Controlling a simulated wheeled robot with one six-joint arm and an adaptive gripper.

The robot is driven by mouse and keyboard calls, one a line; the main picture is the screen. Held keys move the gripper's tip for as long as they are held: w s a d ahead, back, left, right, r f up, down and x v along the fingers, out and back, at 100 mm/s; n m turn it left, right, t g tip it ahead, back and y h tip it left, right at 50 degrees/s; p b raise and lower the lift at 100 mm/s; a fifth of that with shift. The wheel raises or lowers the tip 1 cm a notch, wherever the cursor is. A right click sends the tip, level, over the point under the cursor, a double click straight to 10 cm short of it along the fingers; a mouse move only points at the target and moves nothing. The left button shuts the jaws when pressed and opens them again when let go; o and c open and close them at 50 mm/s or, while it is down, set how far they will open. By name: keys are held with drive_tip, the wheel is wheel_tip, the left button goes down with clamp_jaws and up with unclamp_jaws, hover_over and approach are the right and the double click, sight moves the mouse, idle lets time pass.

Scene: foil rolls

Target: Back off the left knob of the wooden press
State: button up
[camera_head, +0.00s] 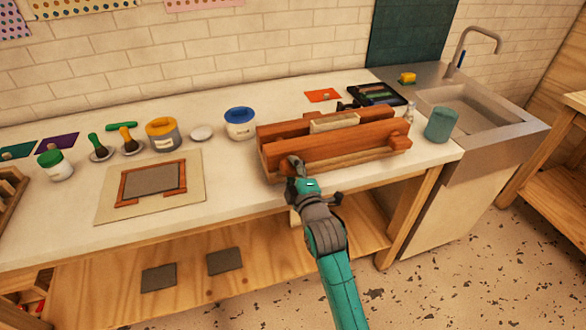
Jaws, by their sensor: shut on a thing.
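The wooden press (345,154) stands on the white worktop near its front edge, with reddish-brown boards and a pale block (335,122) between them. Its right knob (402,143) shows at the right end of the front board. The left knob (293,161) is at the left end of the front board, partly hidden by my gripper. My gripper (294,173) reaches up from the front and is shut on the left knob. The fingertips are small in view, and the knob's thread is hidden.
A teal cup (440,125) and the sink (465,108) lie to the right. A blue-lidded tub (240,123) stands close to the press's left. A board with a wooden frame (150,183) lies further left. Free worktop shows between this board and the press.

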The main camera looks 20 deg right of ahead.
drive_tip(key=shift+r+n, duration=0.15)
drive_tip(key=shift+n, duration=0.65)
drive_tip(key=shift+a, duration=0.1)
drive_tip(key=shift+c, duration=0.2)
drive_tip(key=o, duration=0.9)
drive_tip(key=shift+c, duration=0.2)
drive_tip(key=shift+s, duration=0.45)
drive_tip(key=s, duration=1.1)
